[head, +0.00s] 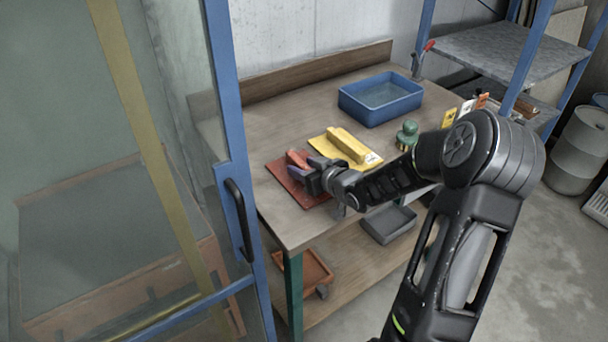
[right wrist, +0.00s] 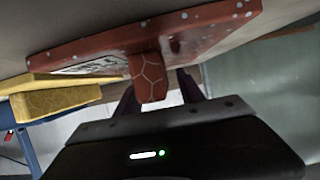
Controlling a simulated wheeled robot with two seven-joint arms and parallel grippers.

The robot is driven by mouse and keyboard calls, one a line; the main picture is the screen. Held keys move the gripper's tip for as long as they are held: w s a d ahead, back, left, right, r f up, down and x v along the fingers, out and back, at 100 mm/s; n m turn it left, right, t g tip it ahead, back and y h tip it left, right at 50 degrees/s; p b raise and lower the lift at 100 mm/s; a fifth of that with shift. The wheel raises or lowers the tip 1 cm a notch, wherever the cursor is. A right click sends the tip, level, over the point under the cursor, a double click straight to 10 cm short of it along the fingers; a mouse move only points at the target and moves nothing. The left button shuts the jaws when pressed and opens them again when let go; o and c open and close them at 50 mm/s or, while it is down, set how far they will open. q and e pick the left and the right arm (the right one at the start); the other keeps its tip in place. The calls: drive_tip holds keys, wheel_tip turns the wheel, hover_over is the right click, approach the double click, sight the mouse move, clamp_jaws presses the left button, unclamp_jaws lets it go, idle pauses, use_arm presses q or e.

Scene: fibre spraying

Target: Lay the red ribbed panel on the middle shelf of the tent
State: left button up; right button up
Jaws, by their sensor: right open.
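The red ribbed panel (head: 281,174) lies flat on the wooden workbench at its front left. In the right wrist view the speckled red panel (right wrist: 90,52) shows with its raised rib (right wrist: 149,76). My right gripper (head: 302,175) is at the panel, low over it and partly hiding it. Its dark fingers (right wrist: 160,95) are open, one on each side of the rib, with no clear sign of a grip. My left gripper is not in view. I cannot identify the tent's middle shelf for certain.
A yellow ribbed panel (head: 335,142) lies just behind the red one. A blue bin (head: 381,99) and a green-topped item (head: 407,135) stand farther back. A blue-framed clear door (head: 232,160) with a black handle stands left. A blue rack with a grey shelf (head: 485,48) stands right.

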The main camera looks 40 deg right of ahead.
drive_tip(key=shift+c, duration=0.3)
clamp_jaws()
idle(0.9)
drive_tip(key=shift+r, duration=0.1)
